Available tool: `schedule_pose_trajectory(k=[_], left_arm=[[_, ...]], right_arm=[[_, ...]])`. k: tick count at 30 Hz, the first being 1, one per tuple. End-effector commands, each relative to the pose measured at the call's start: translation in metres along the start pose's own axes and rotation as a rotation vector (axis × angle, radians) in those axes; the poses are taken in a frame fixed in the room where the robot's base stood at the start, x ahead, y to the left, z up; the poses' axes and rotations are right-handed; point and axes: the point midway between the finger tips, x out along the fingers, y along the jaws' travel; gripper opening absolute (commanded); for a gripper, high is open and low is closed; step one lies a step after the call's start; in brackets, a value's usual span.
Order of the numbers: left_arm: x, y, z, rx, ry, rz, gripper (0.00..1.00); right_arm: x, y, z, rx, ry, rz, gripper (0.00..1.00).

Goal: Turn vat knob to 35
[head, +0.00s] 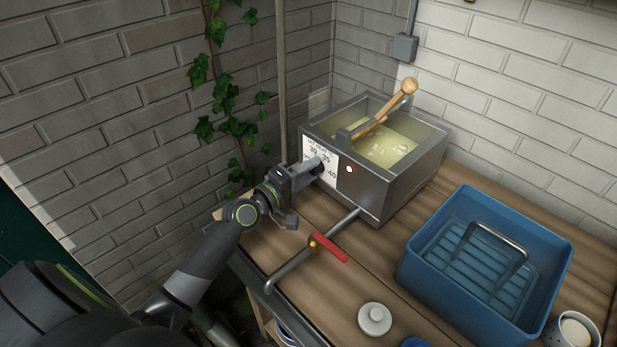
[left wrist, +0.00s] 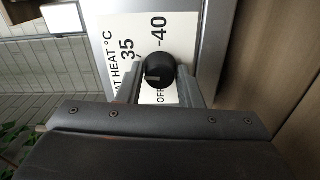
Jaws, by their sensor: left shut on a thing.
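The vat (head: 395,180) is a grey metal box of pale yellow liquid at the back of the bench. The white dial plate (head: 330,178) on its front reads 30, 35 and -40; in the left wrist view it also reads OFF. The black vat knob (left wrist: 160,68) has a light mark low on its face; I cannot tell which number it points to. My left gripper (head: 312,168) is shut on the knob, with one finger on each side in the left wrist view (left wrist: 160,82). It hides most of the knob in the head view. My right gripper is out of view.
A pipe with a red lever (head: 329,247) runs out below. A wooden-handled paddle (head: 384,112) rests across the vat. A blue crate (head: 415,262) and white lid (head: 374,318) stand to the right.

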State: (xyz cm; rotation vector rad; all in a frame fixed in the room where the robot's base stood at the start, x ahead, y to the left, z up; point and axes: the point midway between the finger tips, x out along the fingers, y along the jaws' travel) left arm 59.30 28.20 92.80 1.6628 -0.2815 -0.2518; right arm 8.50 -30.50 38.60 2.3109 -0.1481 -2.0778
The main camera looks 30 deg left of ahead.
Motion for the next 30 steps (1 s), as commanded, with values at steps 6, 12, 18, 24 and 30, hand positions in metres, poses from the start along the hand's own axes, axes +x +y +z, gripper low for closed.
schedule_pose_trajectory(k=[6, 12, 18, 24, 30], left_arm=[[0.0, -0.004, 0.001, 0.179, -0.001, -0.002, 0.1], [0.0, -0.003, 0.001, 0.302, -0.002, -0.003, 0.1], [0.0, -0.002, 0.0, 0.378, -0.002, -0.003, 0.1], [0.0, -0.002, 0.0, 0.41, -0.002, -0.003, 0.1], [0.0, -0.002, 0.0, 0.415, -0.002, -0.003, 0.1]], right_arm=[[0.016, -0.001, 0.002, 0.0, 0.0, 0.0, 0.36], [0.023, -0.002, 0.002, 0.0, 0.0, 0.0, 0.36], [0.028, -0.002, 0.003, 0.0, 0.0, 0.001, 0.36], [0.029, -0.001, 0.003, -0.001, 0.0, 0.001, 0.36], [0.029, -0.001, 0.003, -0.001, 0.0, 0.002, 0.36]])
